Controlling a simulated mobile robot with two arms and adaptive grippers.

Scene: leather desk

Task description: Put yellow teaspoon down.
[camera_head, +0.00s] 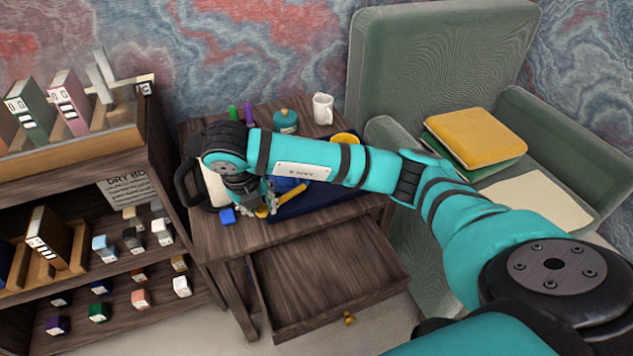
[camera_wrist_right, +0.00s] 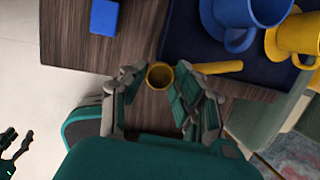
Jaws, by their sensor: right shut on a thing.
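The yellow teaspoon (camera_head: 291,194) is at my right gripper (camera_head: 258,207), low over the front part of the small wooden table (camera_head: 250,237). The wrist view shows the spoon's round bowl (camera_wrist_right: 160,75) between the fingers of my right gripper (camera_wrist_right: 158,92), which is shut on it. Its handle (camera_wrist_right: 218,67) points right, over the edge of the dark blue tray (camera_wrist_right: 183,40). I cannot tell whether the spoon touches the table or tray. My left gripper does not show in the head view.
A blue block (camera_head: 227,215) lies left of the gripper. The tray holds a blue cup (camera_wrist_right: 235,12) and a yellow cup (camera_wrist_right: 300,32). A white mug (camera_head: 323,108) and teal pot (camera_head: 285,121) stand behind my arm. The drawer (camera_head: 330,275) is open. An armchair (camera_head: 435,60) stands right.

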